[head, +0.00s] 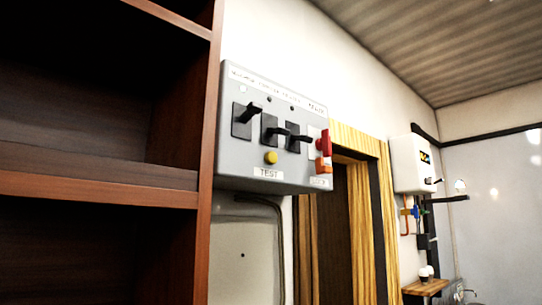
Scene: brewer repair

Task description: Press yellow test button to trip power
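A grey electrical panel (240,166) is mounted on the white wall near the middle of the head view. The round yellow test button (271,157) sits low on its face, above a label reading TEST (268,173). Above it are several black lever switches, including one at the left (243,119) that points another way than the two beside it. A red switch (325,142) with an orange part (323,167) is at the panel's right edge. Neither of my grippers shows in the head view, and nothing touches the button.
A dark wooden shelf unit (207,180) stands close on the left, its upright beside the panel. A wooden door frame (384,220) is to the right. Farther back are a white wall unit (409,165) with pipes and a small wooden shelf (426,287) holding cups.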

